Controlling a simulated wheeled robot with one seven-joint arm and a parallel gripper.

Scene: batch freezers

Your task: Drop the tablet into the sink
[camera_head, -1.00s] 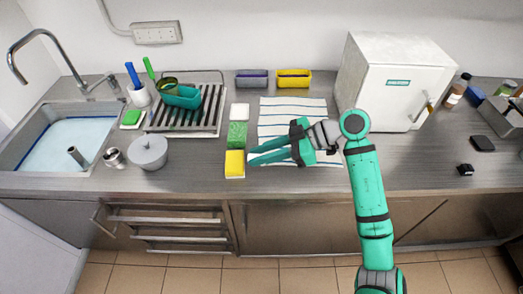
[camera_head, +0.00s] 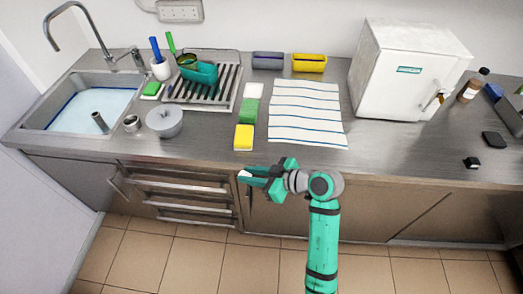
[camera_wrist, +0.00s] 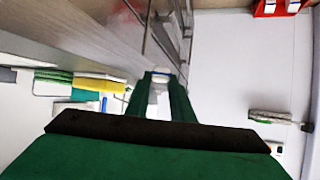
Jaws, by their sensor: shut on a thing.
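My gripper (camera_head: 250,176) is shut on a small white tablet (camera_wrist: 160,74) with a blue band, held at the fingertips in the wrist view. In the head view only a white bit of the tablet (camera_head: 243,174) shows. My gripper is in front of the counter's front edge, pointing left, before the cabinet fronts. The sink (camera_head: 92,106) is at the far left of the counter, well apart from my gripper. Its basin holds pale blue water, with a grey upright pipe standing in it.
Drawers (camera_head: 185,185) protrude below the counter, left of my gripper. Sponges (camera_head: 244,137) and a striped cloth (camera_head: 306,115) lie mid-counter.

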